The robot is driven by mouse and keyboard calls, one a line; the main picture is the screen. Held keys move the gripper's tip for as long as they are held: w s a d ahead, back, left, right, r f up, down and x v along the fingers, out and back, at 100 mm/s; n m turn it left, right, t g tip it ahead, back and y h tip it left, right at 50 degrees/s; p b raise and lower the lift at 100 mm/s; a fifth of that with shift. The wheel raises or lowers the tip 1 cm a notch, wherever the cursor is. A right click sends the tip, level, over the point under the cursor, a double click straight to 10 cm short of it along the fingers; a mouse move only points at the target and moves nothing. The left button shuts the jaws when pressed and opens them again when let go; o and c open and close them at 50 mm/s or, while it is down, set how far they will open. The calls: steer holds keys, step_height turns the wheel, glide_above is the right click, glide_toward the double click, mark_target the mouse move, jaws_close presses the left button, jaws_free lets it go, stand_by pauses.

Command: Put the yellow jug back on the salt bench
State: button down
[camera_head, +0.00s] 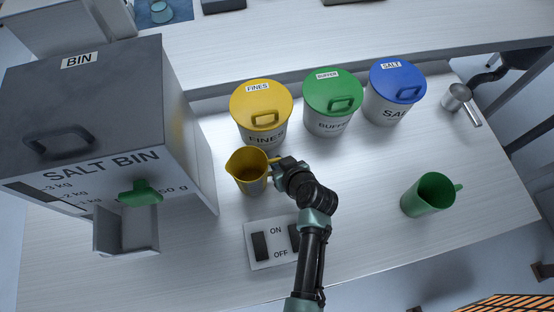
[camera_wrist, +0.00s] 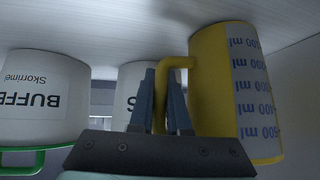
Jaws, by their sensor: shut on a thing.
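The yellow jug (camera_head: 247,174) is upright at the middle of the white salt bench (camera_head: 345,195), in front of the yellow-lidded tub. My gripper (camera_head: 277,166) is at its right side, shut on the jug's handle. In the wrist view, which is upside down, the two fingers (camera_wrist: 162,100) stand either side of the handle, and the jug body (camera_wrist: 209,85) with its ml scale is to the right. The jug's base is close to the bench top; I cannot tell whether it touches.
The grey salt bin (camera_head: 100,105) stands left. Tubs labelled FINES (camera_head: 261,105), BUFFER (camera_head: 332,98) and SALT (camera_head: 396,88) line the back. A green jug (camera_head: 428,195) and metal scoop (camera_head: 459,100) are right. A switch panel (camera_head: 272,243) lies in front. Bench between is clear.

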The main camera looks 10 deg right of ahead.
steer(key=shift+f, duration=0.25)
steer(key=c, duration=0.9)
jaws_free()
steer(key=shift+r, duration=0.1)
